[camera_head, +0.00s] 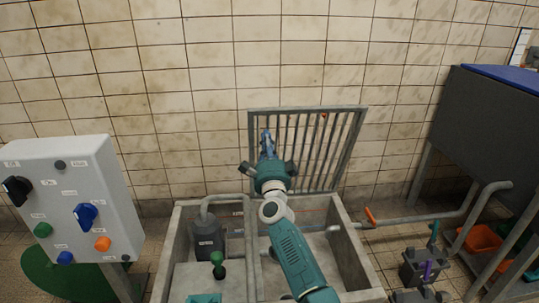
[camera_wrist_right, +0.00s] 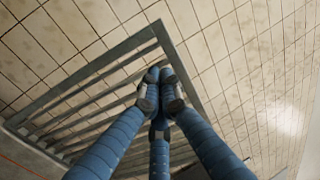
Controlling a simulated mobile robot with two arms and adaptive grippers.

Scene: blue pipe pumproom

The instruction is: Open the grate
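The grate (camera_head: 341,149), a grey metal frame with parallel bars, stands raised and steeply tilted at the back of the concrete pit (camera_head: 357,262), near the tiled wall. It also shows in the right wrist view (camera_wrist_right: 67,92). My right gripper (camera_head: 266,138) is in front of the grate's left part, its blue fingers pointing up. In the right wrist view the fingertips (camera_wrist_right: 159,88) are drawn together in front of the bars; I see no bar held between them. Whether they touch the grate is unclear. My left gripper is not in view.
A control box (camera_head: 75,192) with knobs stands left. The pit holds a dark pump (camera_head: 207,242), pipes and a green-handled valve (camera_head: 217,263). At right are a pipe with an orange handle (camera_head: 370,215), a dark tank (camera_head: 490,112) and an orange crate (camera_head: 482,240).

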